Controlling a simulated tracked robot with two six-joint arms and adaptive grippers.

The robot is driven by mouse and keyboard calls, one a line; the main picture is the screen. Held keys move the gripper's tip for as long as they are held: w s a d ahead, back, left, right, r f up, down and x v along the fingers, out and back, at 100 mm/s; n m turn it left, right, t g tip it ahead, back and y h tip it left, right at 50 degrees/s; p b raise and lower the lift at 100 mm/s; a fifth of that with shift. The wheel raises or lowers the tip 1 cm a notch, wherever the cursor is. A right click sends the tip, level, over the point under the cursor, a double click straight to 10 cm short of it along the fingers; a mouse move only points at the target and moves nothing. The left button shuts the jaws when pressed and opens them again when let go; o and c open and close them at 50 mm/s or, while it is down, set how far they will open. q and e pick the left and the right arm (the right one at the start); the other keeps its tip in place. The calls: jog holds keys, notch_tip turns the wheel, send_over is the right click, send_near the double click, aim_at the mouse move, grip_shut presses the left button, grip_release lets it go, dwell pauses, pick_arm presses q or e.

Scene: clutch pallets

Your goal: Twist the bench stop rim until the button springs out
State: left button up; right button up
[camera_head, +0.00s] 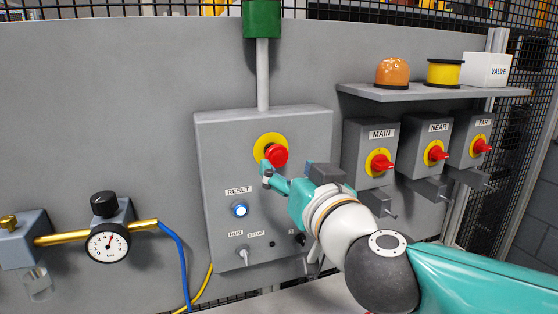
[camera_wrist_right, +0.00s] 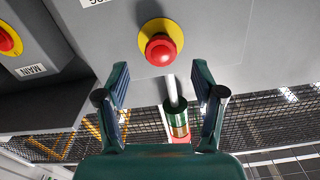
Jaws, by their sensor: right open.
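The bench stop is a red mushroom button (camera_head: 278,155) on a yellow disc (camera_head: 262,142), high on the grey control box (camera_head: 225,160). My right gripper (camera_head: 268,173) is at the button's lower edge in the head view. In the right wrist view, which is upside down, the red button (camera_wrist_right: 161,50) and yellow disc (camera_wrist_right: 150,27) lie beyond the tips of the open right gripper (camera_wrist_right: 160,80). Nothing is between its two fingers, and the button is roughly centred between them. I cannot tell whether the button is latched in. My left gripper is not in view.
Below the button are a lit blue RESET button (camera_head: 240,210) and a RUN/SETUP switch (camera_head: 244,254). MAIN (camera_head: 380,163), NEAR (camera_head: 436,153) and FAR (camera_head: 481,147) red-knobbed boxes stand to the right, under a shelf (camera_head: 430,92). A pressure gauge (camera_head: 108,243) is at left.

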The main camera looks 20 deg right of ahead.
aim_at(279, 159)
jog(key=w, duration=0.6)
jog(key=shift+w+a, duration=0.15)
jog(key=shift+w, duration=0.15)
